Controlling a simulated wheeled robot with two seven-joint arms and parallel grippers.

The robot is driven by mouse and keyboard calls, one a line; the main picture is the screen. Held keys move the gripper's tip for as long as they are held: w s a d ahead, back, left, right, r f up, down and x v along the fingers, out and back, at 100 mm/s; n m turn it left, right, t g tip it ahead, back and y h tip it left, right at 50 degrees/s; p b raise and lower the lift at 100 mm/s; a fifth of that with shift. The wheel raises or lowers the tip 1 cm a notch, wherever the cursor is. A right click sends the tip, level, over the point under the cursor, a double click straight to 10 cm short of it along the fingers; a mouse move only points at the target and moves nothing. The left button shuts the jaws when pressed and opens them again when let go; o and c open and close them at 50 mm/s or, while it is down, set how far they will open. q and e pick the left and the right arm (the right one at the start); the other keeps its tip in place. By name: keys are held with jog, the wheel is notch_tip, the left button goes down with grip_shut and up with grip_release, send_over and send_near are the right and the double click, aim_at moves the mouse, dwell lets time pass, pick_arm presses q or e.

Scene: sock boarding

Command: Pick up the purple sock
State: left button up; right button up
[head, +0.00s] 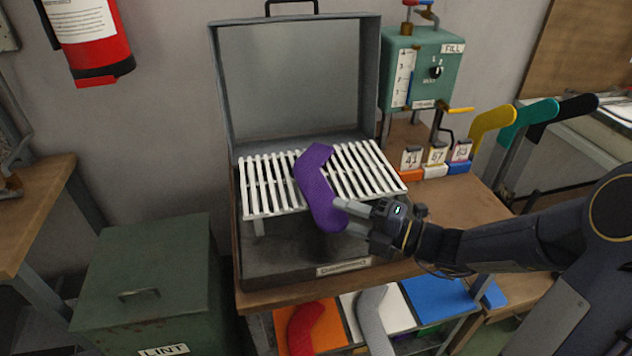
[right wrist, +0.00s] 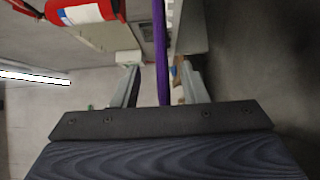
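The purple sock (head: 317,188) lies bent across the white slatted rack (head: 262,205), its lower end hanging past the rack's front edge. My right gripper (head: 343,216) comes in from the right, with its fingertips at the sock's lower part. In the right wrist view the two fingers stand apart (right wrist: 160,82), and the sock (right wrist: 160,40) shows edge-on as a thin strip between them, with gaps on both sides. The gripper is open. The far side of the sock is hidden. My left gripper is out of view.
The rack sits in an open grey case (head: 295,85) whose raised lid stands behind. A green FILL box (head: 422,72) and yellow, teal and black sock shapes stand to the right. A green LINT bin (head: 150,275) is at the left. Colored bins with socks sit below.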

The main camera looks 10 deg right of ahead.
aim_at(309, 204)
jog(key=x, duration=0.4)
jog(key=shift+w+a+f+b, duration=0.15)
jog(key=shift+a+b, duration=0.05)
jog(key=shift+b, duration=0.2)
jog(key=shift+c, duration=0.2)
grip_shut()
